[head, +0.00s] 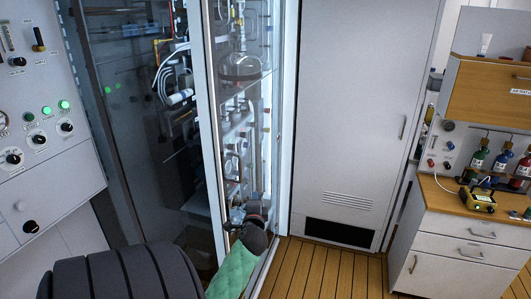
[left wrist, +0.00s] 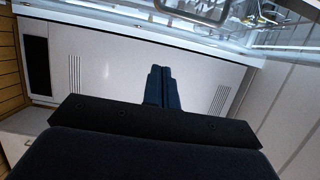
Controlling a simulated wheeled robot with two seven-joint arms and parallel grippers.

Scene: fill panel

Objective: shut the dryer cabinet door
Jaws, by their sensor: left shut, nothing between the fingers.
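The dryer cabinet (head: 286,110) is the lit cabinet with glassware and tubing inside. Its glass door (head: 135,150), with a pale upright edge (head: 210,110), stands at the left. A gap right of that edge shows a round flask (head: 240,66), so the door looks partly open. My left gripper (head: 238,214) is low in front of this gap, near the foot of the door edge; I cannot tell whether they touch. In the left wrist view its dark fingers (left wrist: 158,86) are together and empty. My right gripper is not in view.
A tall white cabinet (head: 350,100) with a vent stands right of the dryer cabinet. A control panel (head: 40,120) with knobs is at the left. A drawer unit (head: 455,245) with bottles stands far right. The plank floor (head: 320,275) between is clear.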

